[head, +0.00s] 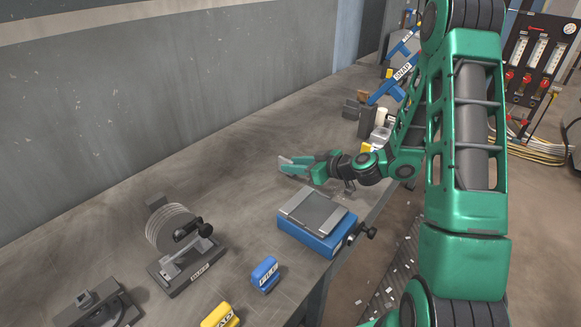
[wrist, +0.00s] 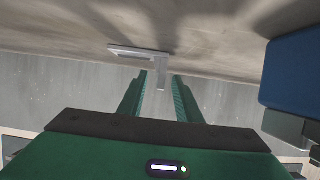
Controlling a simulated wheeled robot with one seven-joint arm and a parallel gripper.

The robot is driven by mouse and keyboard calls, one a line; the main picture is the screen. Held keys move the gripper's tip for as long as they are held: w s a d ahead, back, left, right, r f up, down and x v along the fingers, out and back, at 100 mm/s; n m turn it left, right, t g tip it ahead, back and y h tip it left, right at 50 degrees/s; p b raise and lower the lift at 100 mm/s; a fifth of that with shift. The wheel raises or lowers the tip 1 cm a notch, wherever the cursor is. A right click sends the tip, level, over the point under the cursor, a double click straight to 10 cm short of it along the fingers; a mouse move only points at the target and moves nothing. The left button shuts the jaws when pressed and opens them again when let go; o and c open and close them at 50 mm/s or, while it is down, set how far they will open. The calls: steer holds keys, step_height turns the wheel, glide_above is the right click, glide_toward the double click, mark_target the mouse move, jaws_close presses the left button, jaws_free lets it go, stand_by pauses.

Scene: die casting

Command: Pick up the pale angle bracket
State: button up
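The pale angle bracket (wrist: 136,52) shows in the wrist view as a flat L, with one leg (wrist: 161,71) reaching toward my gripper (wrist: 160,75). My two green fingers are apart. The bracket leg appears at the gap between the fingertips, with visible space on either side, so I cannot see them touching it. In the head view my gripper (head: 291,165) is low over the workbench, pointing left. A small pale patch at its tips (head: 284,160) seems to be the bracket, mostly hidden by the fingers.
A blue block with a grey plate (head: 311,232) stands on the workbench (head: 180,190) just in front of my gripper. A coil fixture (head: 180,243), a blue tag block (head: 265,273) and a yellow one (head: 220,317) stand nearer. The bench left of the gripper is clear up to the wall.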

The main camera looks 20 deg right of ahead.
mark_target(279, 163)
steer(key=x, duration=0.4)
steer(key=shift+f, duration=0.1)
jaws_close()
